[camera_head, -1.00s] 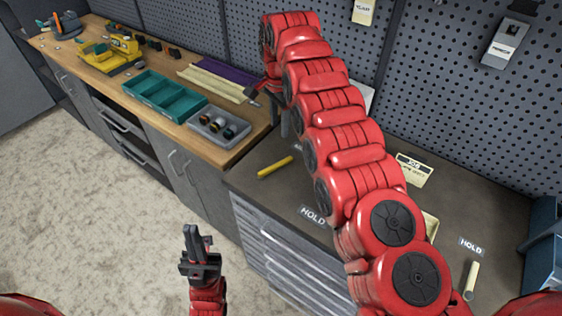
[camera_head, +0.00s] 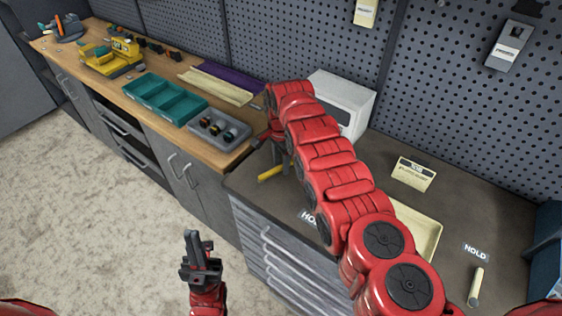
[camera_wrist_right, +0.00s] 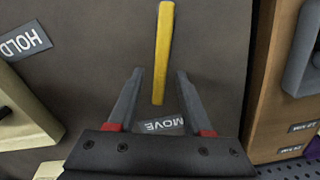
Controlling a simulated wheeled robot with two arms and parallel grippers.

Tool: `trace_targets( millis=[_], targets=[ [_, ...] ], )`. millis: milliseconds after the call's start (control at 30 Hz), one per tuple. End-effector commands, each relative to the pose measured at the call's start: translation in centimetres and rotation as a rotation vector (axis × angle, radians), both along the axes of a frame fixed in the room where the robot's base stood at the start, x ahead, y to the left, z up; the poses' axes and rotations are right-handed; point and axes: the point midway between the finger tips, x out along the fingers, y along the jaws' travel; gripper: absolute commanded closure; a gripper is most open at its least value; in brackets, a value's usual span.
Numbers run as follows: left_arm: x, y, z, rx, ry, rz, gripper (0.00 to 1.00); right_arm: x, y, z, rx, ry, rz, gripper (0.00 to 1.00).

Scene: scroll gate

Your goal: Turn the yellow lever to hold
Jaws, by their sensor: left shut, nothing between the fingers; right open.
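The yellow lever (camera_head: 271,173) lies on the dark bench top near its left end, partly hidden by my right arm. In the right wrist view the lever (camera_wrist_right: 164,40) runs nearly straight up the picture, its near end between the fingers, pointing toward the MOVE label (camera_wrist_right: 164,125). The HOLD label (camera_wrist_right: 25,41) is off to the left there. My right gripper (camera_wrist_right: 160,73) is open, its fingers on either side of the lever, with gaps visible. My left gripper (camera_head: 194,236) is shut and empty, over the floor in front of the drawers.
A cream lever (camera_head: 476,287) with its own HOLD label (camera_head: 476,252) is at the bench's right. A wooden bench (camera_head: 165,130) with bins adjoins at left.

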Motion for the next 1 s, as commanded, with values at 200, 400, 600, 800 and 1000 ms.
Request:
trace_targets(
  millis=[200, 400, 600, 800, 1000],
  targets=[
    [0.0, 0.0, -0.01, 0.0, 0.0, 0.0, 1.0, -0.01, -0.01, -0.12, 0.0, 0.0, 0.0, 0.5],
    [0.0, 0.0, -0.01, 0.0, 0.0, 0.0, 1.0, 0.01, -0.01, -0.1, 0.0, 0.0, 0.0, 0.79],
    [0.0, 0.0, -0.01, 0.0, 0.0, 0.0, 1.0, 0.0, -0.01, -0.1, 0.0, 0.0, 0.0, 1.0],
    [0.0, 0.0, -0.01, 0.0, 0.0, 0.0, 1.0, 0.01, -0.02, -0.08, 0.0, 0.0, 0.0, 1.0],
    [0.0, 0.0, -0.01, 0.0, 0.0, 0.0, 1.0, 0.01, -0.03, -0.08, 0.0, 0.0, 0.0, 1.0]
  ],
)
